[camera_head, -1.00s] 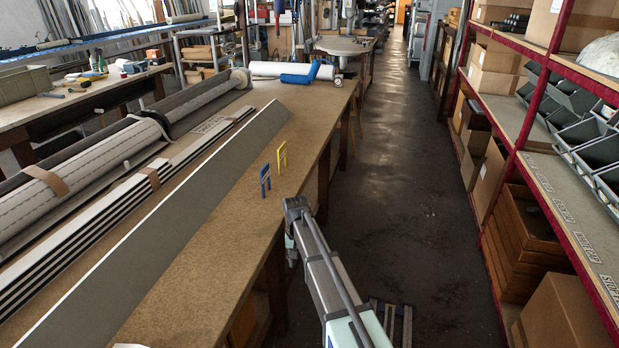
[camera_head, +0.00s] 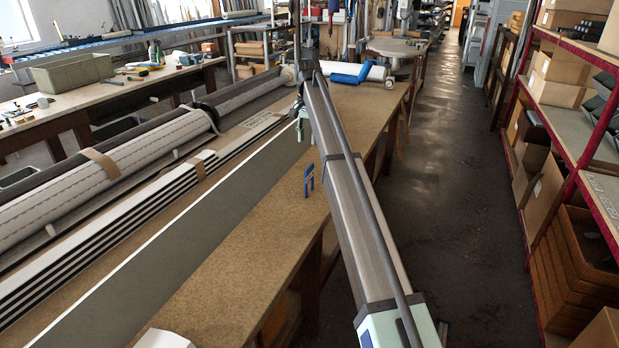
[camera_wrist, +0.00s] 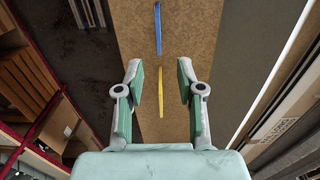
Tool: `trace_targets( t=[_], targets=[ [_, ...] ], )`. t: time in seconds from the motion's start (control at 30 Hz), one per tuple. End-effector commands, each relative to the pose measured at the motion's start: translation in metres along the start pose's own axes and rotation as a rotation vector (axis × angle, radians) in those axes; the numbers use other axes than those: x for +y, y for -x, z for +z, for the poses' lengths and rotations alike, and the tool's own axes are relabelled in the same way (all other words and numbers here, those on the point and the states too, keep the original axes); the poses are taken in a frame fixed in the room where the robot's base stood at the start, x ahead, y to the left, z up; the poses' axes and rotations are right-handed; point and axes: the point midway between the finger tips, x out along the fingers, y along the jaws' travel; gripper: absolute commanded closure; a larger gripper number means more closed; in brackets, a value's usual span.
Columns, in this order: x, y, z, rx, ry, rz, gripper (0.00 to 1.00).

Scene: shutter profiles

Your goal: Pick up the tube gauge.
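The blue gauge (camera_head: 309,180) shows near the bench's right edge and also in the wrist view (camera_wrist: 158,28). The yellow gauge (camera_wrist: 160,92) appears between my fingers in the wrist view; in the head view my arm hides it. My gripper (camera_wrist: 160,76) is open, its two green fingers on either side of the yellow gauge in the picture, touching nothing visible. My gripper (camera_head: 301,124) hangs over the bench in the head view.
A long grey profile (camera_head: 205,222) lies on the bench left of the gauges, with striped profiles (camera_head: 130,222) beyond it. A blue-and-white roll (camera_head: 357,73) lies at the far end. Red-framed shelving (camera_head: 590,135) stands right of the clear aisle.

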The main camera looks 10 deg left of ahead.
Motion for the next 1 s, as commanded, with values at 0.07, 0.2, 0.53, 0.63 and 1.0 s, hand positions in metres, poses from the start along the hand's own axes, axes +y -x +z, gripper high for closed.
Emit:
trace_targets(
  t=[0.07, 0.2, 0.53, 0.63, 1.0],
  targets=[
    [0.002, -0.015, 0.002, -0.003, 0.0, 0.002, 0.62],
    [0.002, -0.043, 0.002, -0.003, 0.001, 0.002, 0.62],
    [0.001, -0.096, 0.001, -0.001, 0.001, 0.001, 0.62],
    [0.001, -0.102, 0.0, 0.0, 0.001, 0.0, 0.62],
    [0.004, -0.13, -0.004, -0.002, 0.001, 0.001, 0.62]
  ],
)
